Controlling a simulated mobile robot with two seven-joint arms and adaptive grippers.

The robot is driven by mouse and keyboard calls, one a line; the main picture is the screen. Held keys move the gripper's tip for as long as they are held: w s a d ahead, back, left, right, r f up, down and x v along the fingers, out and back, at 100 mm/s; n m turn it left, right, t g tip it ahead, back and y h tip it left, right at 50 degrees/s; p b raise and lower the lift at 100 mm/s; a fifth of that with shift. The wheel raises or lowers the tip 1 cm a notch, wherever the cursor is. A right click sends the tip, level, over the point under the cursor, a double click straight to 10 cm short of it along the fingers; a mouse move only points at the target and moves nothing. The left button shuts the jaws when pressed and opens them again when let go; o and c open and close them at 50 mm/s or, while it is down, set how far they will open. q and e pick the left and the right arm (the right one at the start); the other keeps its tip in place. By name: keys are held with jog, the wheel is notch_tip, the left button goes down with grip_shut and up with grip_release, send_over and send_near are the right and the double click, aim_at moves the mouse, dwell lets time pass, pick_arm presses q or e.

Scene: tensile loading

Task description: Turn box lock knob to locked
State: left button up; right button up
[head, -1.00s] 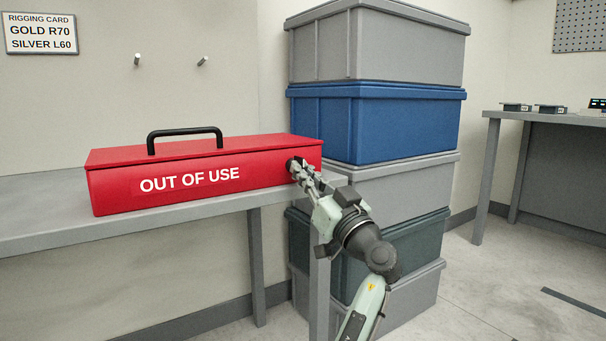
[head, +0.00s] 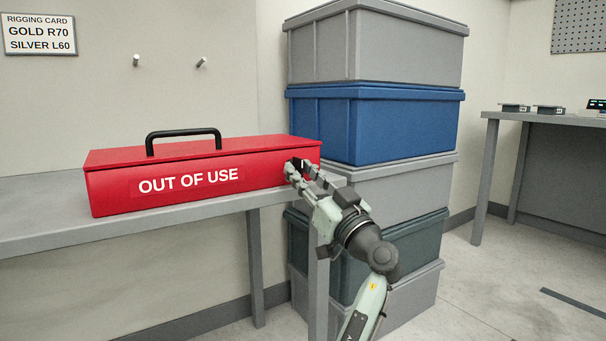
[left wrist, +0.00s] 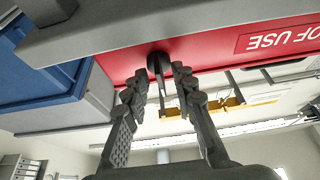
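A long red box (head: 110,190) lettered OUT OF USE, with a black top handle (head: 184,131), sits on the grey bench. Its black lock knob (head: 296,161) is at the right end of the front face, partly hidden by my fingers in the head view. My left gripper (head: 297,170) is at the knob. In the left wrist view, which is upside down, the knob (left wrist: 157,62) stands between the two fingertips, with a narrow gap visible beside it. The left gripper (left wrist: 159,73) looks open around the knob. I cannot read the knob's setting. My right gripper is not in view.
The grey bench (head: 60,231) ends just right of the box. Stacked storage bins (head: 375,125) stand close behind my left gripper. A rigging card (head: 40,34) and two wall pegs are above the bench. Another table (head: 550,121) stands far right.

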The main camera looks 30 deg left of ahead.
pick_arm(q)
jog(key=shift+s+d+f, duration=0.1)
jog(key=shift+d, duration=0.05)
jog(key=s+d+f, duration=0.1)
jog(key=s+d, duration=0.4)
jog(key=d, duration=0.8)
jog(key=shift+s+d, duration=0.2)
